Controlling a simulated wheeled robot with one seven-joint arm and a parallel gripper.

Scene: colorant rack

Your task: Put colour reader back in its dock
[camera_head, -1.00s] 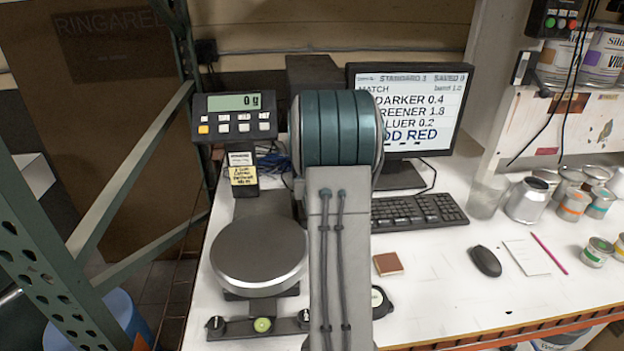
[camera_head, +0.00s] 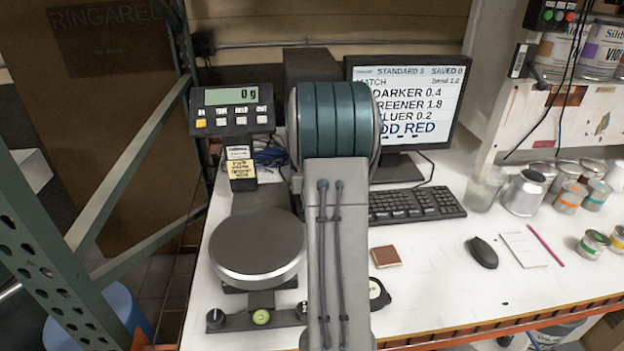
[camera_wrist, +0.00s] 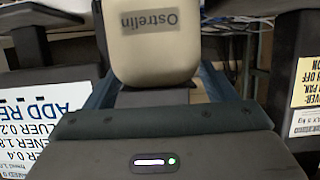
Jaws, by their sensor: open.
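A beige rounded device marked "Ostrelin" (camera_wrist: 155,45), which looks like the colour reader, is at the top centre of the wrist view. My gripper (camera_wrist: 155,78) is open, with its dark fingers on either side of the device's lower part; whether they touch it cannot be told. A narrow grey part (camera_wrist: 150,98) shows below the device; I cannot tell whether it belongs to the dock. In the head view my own arm hides the gripper and the reader, and no dock can be clearly made out.
A scale with a round plate (camera_head: 257,248) and a display (camera_head: 235,110) reading 0 g stands left of my arm. The monitor (camera_head: 420,100) and keyboard (camera_head: 415,204) are behind and right. A brown square (camera_head: 386,256), mouse (camera_head: 482,252) and paint cans (camera_head: 570,197) lie further right.

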